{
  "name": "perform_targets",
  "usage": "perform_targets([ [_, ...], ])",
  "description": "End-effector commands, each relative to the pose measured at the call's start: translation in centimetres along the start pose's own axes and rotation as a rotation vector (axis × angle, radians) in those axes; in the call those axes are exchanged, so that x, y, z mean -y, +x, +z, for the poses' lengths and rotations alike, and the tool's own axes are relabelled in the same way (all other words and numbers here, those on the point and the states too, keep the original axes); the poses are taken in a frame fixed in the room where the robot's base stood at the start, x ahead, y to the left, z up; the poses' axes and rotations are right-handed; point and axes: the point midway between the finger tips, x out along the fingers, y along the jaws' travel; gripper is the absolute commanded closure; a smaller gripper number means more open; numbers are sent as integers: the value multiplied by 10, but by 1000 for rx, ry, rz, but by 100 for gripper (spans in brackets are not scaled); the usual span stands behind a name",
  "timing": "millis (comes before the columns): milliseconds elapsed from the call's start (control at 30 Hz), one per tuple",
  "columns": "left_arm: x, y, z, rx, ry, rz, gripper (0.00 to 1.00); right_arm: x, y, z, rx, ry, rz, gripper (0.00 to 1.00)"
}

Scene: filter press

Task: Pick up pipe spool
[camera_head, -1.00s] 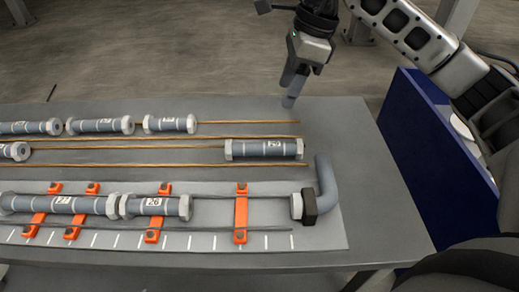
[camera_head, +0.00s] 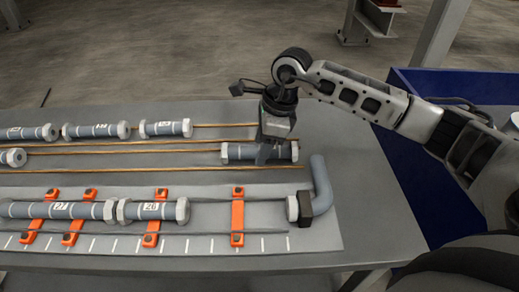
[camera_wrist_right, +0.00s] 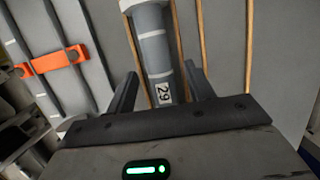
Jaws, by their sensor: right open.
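A grey pipe spool (camera_head: 235,152) with pale hexagonal ends lies on wooden rails at the right end of the back part of the table. My right gripper (camera_head: 265,157) points down over its middle and partly hides it. In the right wrist view, the spool (camera_wrist_right: 155,50) shows a label that looks like 29. There the right gripper's open fingers (camera_wrist_right: 160,88) stand on either side of the spool, with gaps visible; contact cannot be told. The left gripper is not in view.
Several other spools (camera_head: 95,130) lie on the rails to the left. In front, spools numbered 27 and 28 (camera_head: 152,211) rest at orange brackets (camera_head: 238,215). A bent grey pipe (camera_head: 322,185) stands close at the right. A blue bin (camera_head: 405,180) is beyond the table's right edge.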

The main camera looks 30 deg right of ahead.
Motion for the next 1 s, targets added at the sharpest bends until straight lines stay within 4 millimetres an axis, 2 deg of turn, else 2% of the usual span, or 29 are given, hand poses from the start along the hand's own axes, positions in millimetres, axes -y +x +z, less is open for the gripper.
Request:
perform_targets([
  [100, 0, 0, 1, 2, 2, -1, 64, 0, 7, 0, -1, 1, -1, 47],
  [300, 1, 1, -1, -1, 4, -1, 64, 0, 8, 0, 0, 0, -1, 47],
  [400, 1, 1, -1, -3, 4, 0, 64, 0, 7, 0, 0, 0, -1, 75],
  [500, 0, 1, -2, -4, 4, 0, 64, 0, 7, 0, 0, 0, -1, 97],
  [833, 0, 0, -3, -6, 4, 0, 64, 0, 5, 0, 0, 0, -2, 97],
  [1000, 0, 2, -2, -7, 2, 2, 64, 1, -6, 4, 2, -1, -4, 97],
])
